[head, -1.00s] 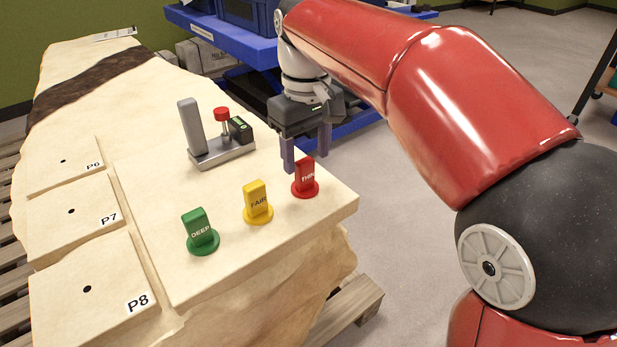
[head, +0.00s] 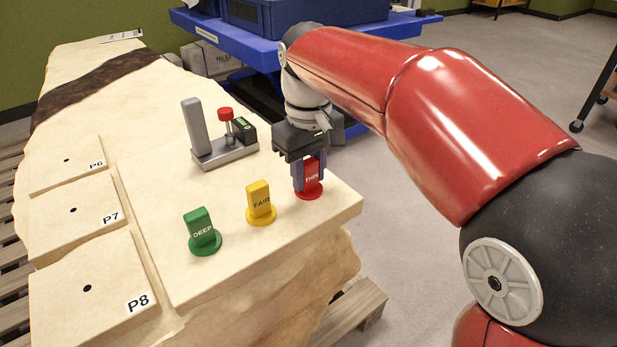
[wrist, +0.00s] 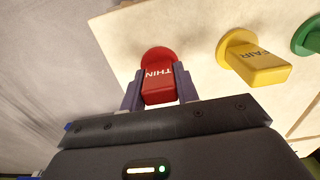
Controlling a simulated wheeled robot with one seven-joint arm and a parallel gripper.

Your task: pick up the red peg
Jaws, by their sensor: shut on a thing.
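The red peg (head: 311,177), marked THIN, stands upright on its round red base near the right edge of the pale block top. My gripper (head: 308,182) is lowered over it from above, with a finger on each side, shut on its upper part. In the wrist view the red peg (wrist: 159,84) sits between the two fingers of my gripper (wrist: 160,92). Its base appears to rest on the block surface.
A yellow peg (head: 260,203) marked FAIR and a green peg (head: 202,232) marked DEEP stand in a row to the left. A grey device with a red knob (head: 225,114) stands behind. A blue cart (head: 365,32) is at the back.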

